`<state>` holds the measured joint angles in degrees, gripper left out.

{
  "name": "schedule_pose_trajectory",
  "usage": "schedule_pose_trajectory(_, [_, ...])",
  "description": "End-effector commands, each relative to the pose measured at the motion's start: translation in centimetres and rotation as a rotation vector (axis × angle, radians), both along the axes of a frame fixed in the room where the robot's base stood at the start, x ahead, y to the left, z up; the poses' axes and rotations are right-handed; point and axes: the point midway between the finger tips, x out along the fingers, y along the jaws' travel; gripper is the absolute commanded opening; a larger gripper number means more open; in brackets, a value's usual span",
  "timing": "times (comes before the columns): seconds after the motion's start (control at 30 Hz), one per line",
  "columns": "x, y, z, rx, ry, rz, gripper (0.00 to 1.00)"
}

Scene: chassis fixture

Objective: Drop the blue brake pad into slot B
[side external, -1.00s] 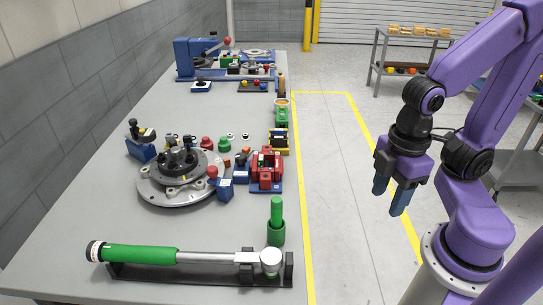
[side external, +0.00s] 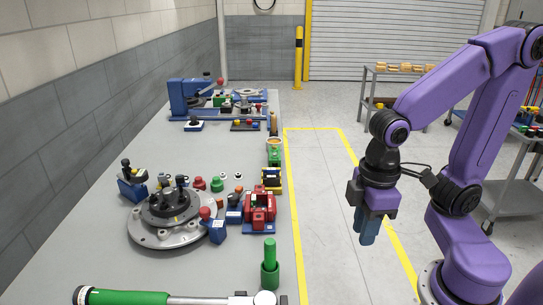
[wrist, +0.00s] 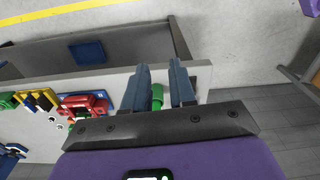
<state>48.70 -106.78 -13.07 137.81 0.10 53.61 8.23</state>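My gripper (side external: 368,240) hangs over the floor to the right of the bench, pointing down, away from the parts. In the wrist view its two dark blue fingers (wrist: 160,85) stand apart with nothing held between them. I cannot tell for certain which part is the blue brake pad. Small blue blocks (side external: 217,232) and (side external: 235,215) sit at the right of the round grey fixture (side external: 165,235). A flat blue square (wrist: 88,52) lies beyond the bench edge in the wrist view. No slot label is legible, so I cannot pick out slot B.
A red fixture (side external: 260,208) and an upright green cylinder (side external: 270,265) stand near the bench's right edge. A green-handled tool (side external: 125,297) lies at the front. A blue press (side external: 190,95) stands at the back. The floor beside the bench (side external: 320,215) is clear.

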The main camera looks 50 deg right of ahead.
Motion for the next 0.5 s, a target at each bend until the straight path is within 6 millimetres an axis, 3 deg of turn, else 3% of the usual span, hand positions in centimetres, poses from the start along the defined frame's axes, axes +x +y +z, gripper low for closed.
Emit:
schedule_pose_trajectory(0.23, [8.7, 2.9, 1.4, -0.001, 0.011, -0.556, 0.25])
schedule_pose_trajectory(0.5, [18.9, 3.1, 1.7, 0.001, 0.022, -1.165, 0.25])
